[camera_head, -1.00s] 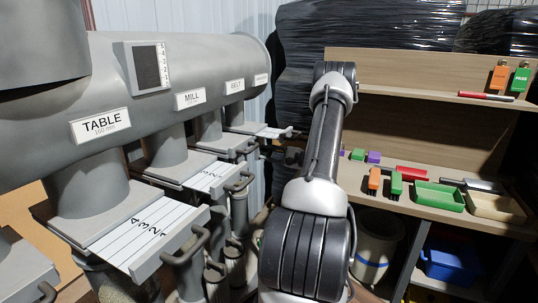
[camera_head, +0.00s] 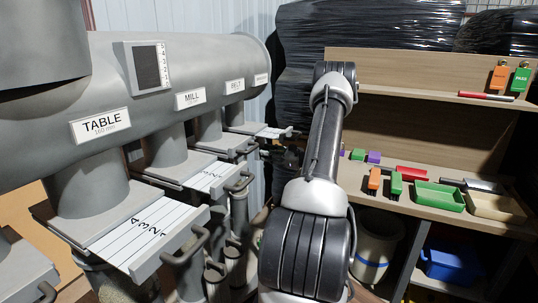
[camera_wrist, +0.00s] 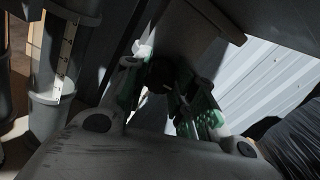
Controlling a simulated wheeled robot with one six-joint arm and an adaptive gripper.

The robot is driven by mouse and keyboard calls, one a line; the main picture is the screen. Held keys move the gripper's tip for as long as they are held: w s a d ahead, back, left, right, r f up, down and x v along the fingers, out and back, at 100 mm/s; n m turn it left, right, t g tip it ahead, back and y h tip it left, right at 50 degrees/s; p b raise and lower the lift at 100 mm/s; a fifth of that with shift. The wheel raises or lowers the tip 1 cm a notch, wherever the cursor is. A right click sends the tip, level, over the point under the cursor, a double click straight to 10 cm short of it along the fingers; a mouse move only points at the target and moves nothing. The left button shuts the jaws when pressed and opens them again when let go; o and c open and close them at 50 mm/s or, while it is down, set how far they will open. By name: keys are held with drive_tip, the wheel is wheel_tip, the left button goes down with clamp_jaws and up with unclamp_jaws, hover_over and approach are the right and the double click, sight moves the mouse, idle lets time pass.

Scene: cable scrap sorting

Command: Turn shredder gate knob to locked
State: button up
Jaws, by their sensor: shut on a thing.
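My gripper (camera_wrist: 165,88) shows in the wrist view with its green-padded fingers around a small dark knob (camera_wrist: 158,76). It is shut on this knob, which is in deep shadow. A grey plate (camera_wrist: 187,38) lies just beyond the fingers. In the head view, the farthest blast gate (camera_head: 262,130) in the row is a pale slide with a handle at its right end.
Nearer gates marked TABLE (camera_head: 150,238) and MILL (camera_head: 212,178) stick out at left, with handles towards my arm. A wooden shelf (camera_head: 430,178) with trays and coloured blocks stands at right. Black wrapped bales (camera_head: 380,25) stand behind. A blue bin (camera_head: 447,258) is below the shelf.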

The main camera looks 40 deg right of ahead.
drive_tip(key=shift+m, duration=0.3)
drive_tip(key=o, duration=1)
drive_tip(key=shift+o, duration=0.2)
drive_tip(key=shift+s, duration=0.1)
drive_tip(key=v, duration=1.2)
drive_tip(key=shift+d+f, duration=0.1)
